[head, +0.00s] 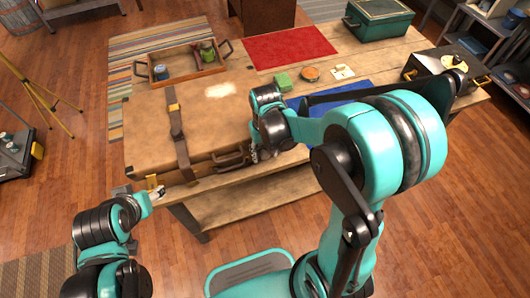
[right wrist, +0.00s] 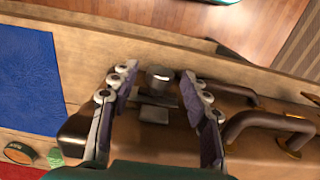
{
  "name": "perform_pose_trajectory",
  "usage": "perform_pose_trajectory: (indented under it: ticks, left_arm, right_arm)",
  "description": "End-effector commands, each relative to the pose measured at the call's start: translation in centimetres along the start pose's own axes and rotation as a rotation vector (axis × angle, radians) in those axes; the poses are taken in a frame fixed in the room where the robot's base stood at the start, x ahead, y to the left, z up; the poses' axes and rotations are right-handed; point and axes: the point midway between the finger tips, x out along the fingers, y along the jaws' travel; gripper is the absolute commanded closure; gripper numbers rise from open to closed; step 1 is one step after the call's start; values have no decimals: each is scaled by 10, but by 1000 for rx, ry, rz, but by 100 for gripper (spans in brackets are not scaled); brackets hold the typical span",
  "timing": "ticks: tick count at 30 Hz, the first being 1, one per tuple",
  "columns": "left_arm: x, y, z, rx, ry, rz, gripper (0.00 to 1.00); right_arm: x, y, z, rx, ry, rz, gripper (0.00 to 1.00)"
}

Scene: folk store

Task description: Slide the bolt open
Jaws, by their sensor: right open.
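The bolt (right wrist: 158,78) shows in the right wrist view as a small metal knob with a metal plate just below it, on the front side of a tan case. My right gripper (right wrist: 158,84) is open, with one finger on each side of the knob and a visible gap to both. In the head view the right gripper (head: 260,153) is at the case's front right corner and hides the bolt. The case (head: 205,118) lies closed on the table. My left gripper (head: 156,192) is near the case's front left corner; its jaw state is unclear.
The case's dark handle (right wrist: 262,122) is close beside the right finger. A leather strap (head: 178,145) crosses the case. On the wooden table (head: 405,45) are a tray (head: 203,74), a red cloth (head: 288,47), a blue cloth (right wrist: 28,75) and a green block (head: 282,82).

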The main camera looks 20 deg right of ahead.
Motion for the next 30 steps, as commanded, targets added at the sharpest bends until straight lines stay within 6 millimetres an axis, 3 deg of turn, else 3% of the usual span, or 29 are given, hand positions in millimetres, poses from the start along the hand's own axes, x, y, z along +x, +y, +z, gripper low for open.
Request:
perform_pose_trajectory:
  ticks: [3,8,9,16,24,30]
  left_arm:
    - [0,0,0,0,0,0,45]
    - [0,0,0,0,0,0,45]
    - [0,0,0,0,0,0,45]
    - [0,0,0,0,0,0,45]
    - [0,0,0,0,0,0,45]
    - [0,0,0,0,0,0,45]
  right_arm:
    - [0,0,0,0,0,0,56]
    - [-1,0,0,0,0,0,98]
    - [-1,0,0,0,0,0,100]
    - [-1,4,0,2,0,0,100]
    - [-1,37,0,2,0,0,100]
    - [-1,38,0,1,1,3,100]
